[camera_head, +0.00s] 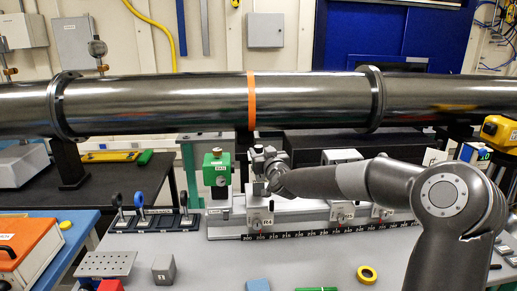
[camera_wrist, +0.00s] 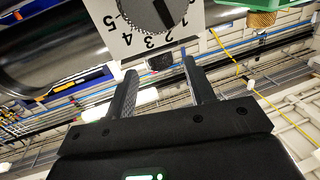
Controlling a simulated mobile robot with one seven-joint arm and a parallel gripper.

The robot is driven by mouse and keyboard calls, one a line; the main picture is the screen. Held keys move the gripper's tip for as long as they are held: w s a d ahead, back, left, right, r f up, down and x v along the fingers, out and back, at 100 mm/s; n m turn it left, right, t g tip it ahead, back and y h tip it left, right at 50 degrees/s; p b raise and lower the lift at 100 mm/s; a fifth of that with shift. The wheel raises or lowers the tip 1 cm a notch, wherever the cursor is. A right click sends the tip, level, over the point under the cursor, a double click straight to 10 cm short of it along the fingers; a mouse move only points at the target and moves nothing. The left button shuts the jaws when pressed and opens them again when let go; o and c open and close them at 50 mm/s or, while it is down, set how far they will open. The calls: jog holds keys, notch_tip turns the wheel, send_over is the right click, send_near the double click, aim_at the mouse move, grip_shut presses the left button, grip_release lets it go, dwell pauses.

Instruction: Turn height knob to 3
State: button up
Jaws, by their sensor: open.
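The height knob (camera_wrist: 146,10) is a dark round knob with a knurled rim, at the top of the wrist view and partly cut off. It sits on a pale dial plate (camera_wrist: 196,20) with printed numbers, 3 among them, along its lower edge. A black bar on the knob seems to point toward the low numbers near 2; the exact reading is unclear. My gripper (camera_wrist: 158,62) is open and empty, its fingers apart and reaching toward the plate just below the knob. In the head view my gripper (camera_head: 265,165) is over the rail stage; the knob cannot be made out there.
A large steel pipe (camera_head: 190,103) with an orange band crosses above. A green block (camera_head: 217,170) stands left of my gripper. The ruled rail (camera_head: 300,234) lies below it. Several knobbed posts (camera_head: 139,203) stand at left. A yellow tape roll (camera_head: 367,274) lies in front.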

aim_at(260, 149)
jog(key=shift+x, duration=2.15)
jog(key=c, duration=0.9)
jog(key=shift+c, duration=0.2)
